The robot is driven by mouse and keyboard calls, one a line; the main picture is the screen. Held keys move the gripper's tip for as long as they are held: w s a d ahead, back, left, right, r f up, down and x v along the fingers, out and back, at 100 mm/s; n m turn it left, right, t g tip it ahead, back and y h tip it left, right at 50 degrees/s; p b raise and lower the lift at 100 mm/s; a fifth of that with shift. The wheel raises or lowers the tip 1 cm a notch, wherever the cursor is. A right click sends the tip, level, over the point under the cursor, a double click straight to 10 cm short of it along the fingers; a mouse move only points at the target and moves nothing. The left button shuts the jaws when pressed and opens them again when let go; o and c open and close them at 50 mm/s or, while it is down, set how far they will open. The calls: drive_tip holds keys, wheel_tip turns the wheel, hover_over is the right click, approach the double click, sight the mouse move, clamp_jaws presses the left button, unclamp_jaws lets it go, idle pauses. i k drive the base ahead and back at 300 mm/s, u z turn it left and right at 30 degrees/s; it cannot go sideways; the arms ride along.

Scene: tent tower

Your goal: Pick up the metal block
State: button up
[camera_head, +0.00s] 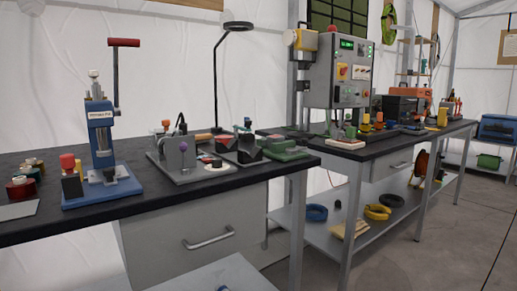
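No single thing stands out clearly as the metal block. A grey metal fixture (180,157) with a purple-topped pin stands on the middle of the near black-topped workbench (150,203). A flat light-grey plate (18,210) lies at the bench's left front edge. A dark block-like piece (249,149) sits to the right of the fixture, too small to tell its material. My gripper is not in view, so its state and its distance from these things do not show.
A blue lever press (101,143) with a red handle stands at left on the near bench. Round coloured pieces (22,187) lie left of it. A lamp (238,27) rises behind. A second bench (395,147) carries a grey control box (345,71). Open floor (440,240) lies at right.

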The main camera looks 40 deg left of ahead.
sight(277, 137)
drive_tip(key=u, duration=1.35)
